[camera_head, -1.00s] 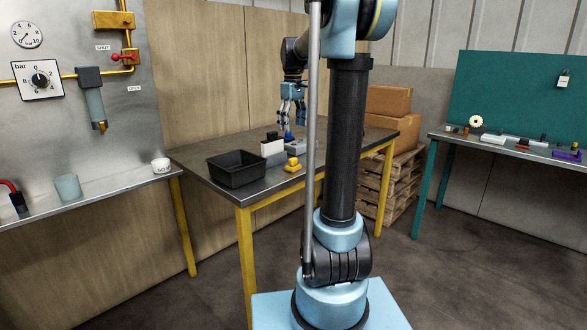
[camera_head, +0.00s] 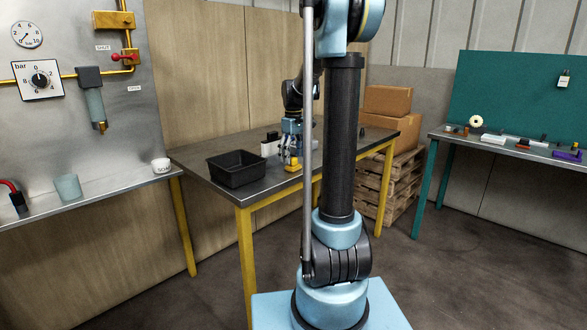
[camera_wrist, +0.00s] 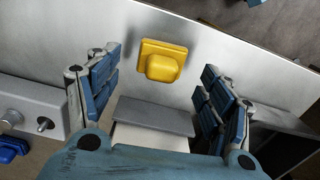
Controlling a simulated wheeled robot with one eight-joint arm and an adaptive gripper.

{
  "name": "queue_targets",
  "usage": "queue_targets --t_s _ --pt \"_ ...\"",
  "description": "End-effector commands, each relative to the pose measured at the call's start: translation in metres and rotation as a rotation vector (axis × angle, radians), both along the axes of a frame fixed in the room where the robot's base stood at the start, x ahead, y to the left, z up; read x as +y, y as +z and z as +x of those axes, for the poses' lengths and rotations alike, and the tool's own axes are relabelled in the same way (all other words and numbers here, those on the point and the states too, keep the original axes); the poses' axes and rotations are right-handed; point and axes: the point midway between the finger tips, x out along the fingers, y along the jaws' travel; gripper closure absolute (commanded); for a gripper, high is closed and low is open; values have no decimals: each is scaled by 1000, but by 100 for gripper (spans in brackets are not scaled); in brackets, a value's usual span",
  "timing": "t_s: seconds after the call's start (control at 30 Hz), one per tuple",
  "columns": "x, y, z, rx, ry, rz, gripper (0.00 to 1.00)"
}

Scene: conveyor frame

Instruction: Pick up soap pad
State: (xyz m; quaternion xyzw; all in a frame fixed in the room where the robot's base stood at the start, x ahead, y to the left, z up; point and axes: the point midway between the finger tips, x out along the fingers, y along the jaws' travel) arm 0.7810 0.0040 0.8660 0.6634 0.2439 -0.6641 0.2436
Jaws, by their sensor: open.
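A yellow pad-like piece (camera_wrist: 162,62), a square base with a raised rounded block, seems to be the soap pad. It lies on the metal table and also shows in the head view (camera_head: 293,166). My gripper (camera_head: 290,158) is open, pointing down above it. In the wrist view the piece appears between the two spread blue-padded fingers, with clear table on both sides. Nothing is held. Whether the fingertips are level with the piece is unclear.
A white block with a grey top (camera_wrist: 152,125) stands close to the gripper. A grey fixture (camera_wrist: 30,108) with a metal peg is on the left in the wrist view. A black bin (camera_head: 237,170) sits on the table.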

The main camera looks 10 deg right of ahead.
Motion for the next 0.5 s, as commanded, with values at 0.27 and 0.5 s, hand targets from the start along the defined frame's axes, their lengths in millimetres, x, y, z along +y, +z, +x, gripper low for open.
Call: queue_targets --t_s 0.27,0.5 --pt "0 -24 0 0 0 0 27" --pt "0 -24 0 0 0 0 31"
